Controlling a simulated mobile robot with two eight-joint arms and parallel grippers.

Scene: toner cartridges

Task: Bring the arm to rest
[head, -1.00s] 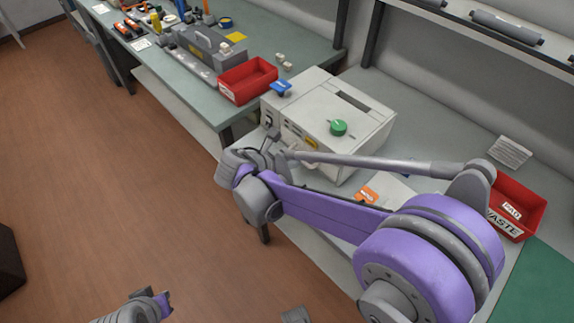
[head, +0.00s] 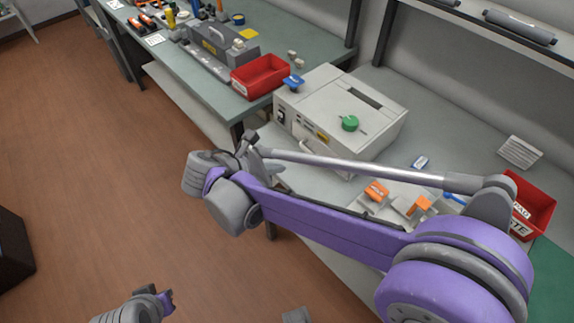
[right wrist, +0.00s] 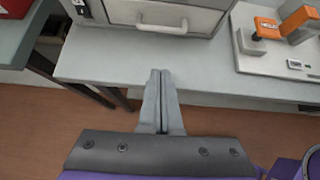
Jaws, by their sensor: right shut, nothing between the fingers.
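My right arm (head: 320,222) reaches from the lower right across the head view. My right gripper (head: 250,140) is at its far end, to the left of the white box-shaped machine and out beyond the bench's front edge. In the right wrist view the two fingers of the right gripper (right wrist: 161,75) lie together, shut with nothing between them. They point toward the bench edge below the machine's handle. Part of my left arm (head: 140,306) shows at the bottom left of the head view. The left gripper's fingers cannot be made out.
The white machine (head: 318,108) with a green knob (head: 350,123) stands on the bench. A device with orange parts (head: 376,191) stands on the bench behind my arm. Red bins stand on the left bench (head: 262,76) and at right (head: 531,206). The brown floor (head: 110,180) at left is open.

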